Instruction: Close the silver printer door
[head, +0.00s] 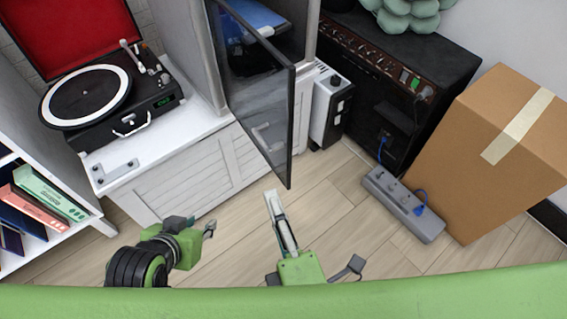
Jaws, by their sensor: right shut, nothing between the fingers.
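The silver printer door (262,95) is a see-through panel with a grey frame, and it stands swung open from the printer (295,35). A pale handle shows through its lower part. Inside the printer is a dark space with a blue part. My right gripper (271,198) is shut and empty, pointing up the picture just below and left of the door's lower corner; whether it touches the door I cannot tell. My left gripper (179,222) is further left, apart from the door, and its fingers are mostly hidden by its own wrist.
A record player (85,97) sits on a white cabinet (180,182) at left. Right of the door are a small white-and-black unit (330,105), a black amplifier (440,65), a power strip (405,205) and a cardboard box (475,160). The wooden floor (335,220) between is clear.

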